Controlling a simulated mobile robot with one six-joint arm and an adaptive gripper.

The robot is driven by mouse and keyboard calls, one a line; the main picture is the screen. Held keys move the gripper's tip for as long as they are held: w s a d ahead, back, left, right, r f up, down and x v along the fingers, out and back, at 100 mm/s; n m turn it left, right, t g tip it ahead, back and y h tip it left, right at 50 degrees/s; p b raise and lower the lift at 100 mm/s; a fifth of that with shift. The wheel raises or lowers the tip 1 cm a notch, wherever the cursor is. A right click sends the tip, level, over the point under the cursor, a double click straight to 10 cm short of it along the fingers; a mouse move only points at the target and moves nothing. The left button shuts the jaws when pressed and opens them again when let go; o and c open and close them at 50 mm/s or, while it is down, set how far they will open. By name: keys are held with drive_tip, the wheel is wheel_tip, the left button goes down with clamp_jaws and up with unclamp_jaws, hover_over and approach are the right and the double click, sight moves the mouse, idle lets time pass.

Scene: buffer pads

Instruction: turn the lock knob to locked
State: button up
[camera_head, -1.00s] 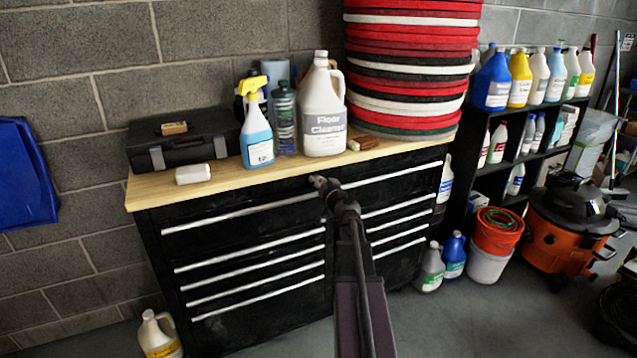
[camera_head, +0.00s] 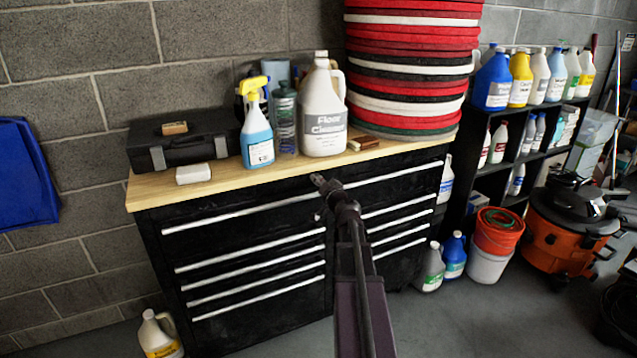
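The lock knob is hard to make out. A small pale spot (camera_head: 317,216) shows on the black front of the tool cabinet (camera_head: 240,238), between the left and right drawer columns, and may be the knob. I cannot tell which way it is turned. My gripper (camera_head: 317,180) is in front of the cabinet's upper middle, just below the wooden top and a little above this spot. It is small and dark here, and I cannot tell whether its fingers are open or shut, or whether they touch the cabinet.
On the wooden top (camera_head: 230,185) stand a floor cleaner jug (camera_head: 323,110), a blue spray bottle (camera_head: 257,135), a black case (camera_head: 185,142) and a stack of red, black and white pads (camera_head: 410,70).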

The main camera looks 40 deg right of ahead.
drive_tip(key=o, duration=0.4)
drive_tip(key=shift+c, duration=0.2)
drive_tip(key=shift+s, duration=0.1)
drive_tip(key=v, duration=1.1)
drive_tip(key=shift+s, duration=0.4)
